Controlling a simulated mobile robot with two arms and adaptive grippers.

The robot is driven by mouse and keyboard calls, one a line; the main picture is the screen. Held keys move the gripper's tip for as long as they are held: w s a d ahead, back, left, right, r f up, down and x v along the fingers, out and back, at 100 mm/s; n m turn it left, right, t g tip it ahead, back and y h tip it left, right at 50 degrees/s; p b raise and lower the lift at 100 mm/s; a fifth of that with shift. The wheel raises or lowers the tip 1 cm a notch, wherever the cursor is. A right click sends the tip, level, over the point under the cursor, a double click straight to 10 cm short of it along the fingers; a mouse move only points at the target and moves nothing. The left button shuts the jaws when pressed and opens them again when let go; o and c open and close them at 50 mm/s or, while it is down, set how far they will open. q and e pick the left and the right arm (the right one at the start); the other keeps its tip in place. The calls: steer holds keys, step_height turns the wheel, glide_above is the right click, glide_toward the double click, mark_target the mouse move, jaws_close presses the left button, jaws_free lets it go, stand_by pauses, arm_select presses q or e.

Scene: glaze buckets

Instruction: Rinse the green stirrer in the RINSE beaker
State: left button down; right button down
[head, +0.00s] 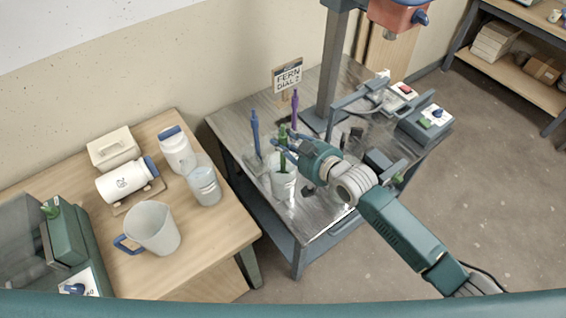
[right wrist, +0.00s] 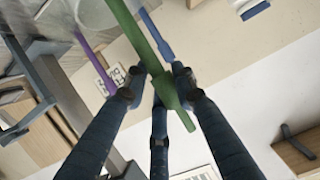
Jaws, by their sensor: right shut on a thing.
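The green stirrer (head: 283,134) is upright in my right gripper (head: 281,146), over the dark metal table. The right wrist view shows the stirrer (right wrist: 147,42) between the fingers of this gripper (right wrist: 157,88), which are shut on it. A whitish beaker (head: 284,186) stands directly below. The stirrer's lower part shows at this beaker's mouth; I cannot tell how deep it reaches. I cannot read a RINSE label on any vessel. A blue stirrer (head: 255,130) and a purple stirrer (head: 294,108) stand close by. My left gripper is not in view.
A sign (head: 287,77) reading "FERN DIAL 2" and a grey post (head: 333,65) stand behind. Switch boxes (head: 425,122) are at the right. The wooden table (head: 190,262) at left holds a blue-handled pitcher (head: 153,228), white jars and a clear vessel (head: 205,187).

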mark_target(284, 134)
steer(key=shift+r+p, duration=3)
steer(key=shift+r, duration=0.5)
steer(key=shift+r+p, duration=1.05)
steer(key=shift+r, duration=1.7)
steer(key=shift+r, duration=1.95)
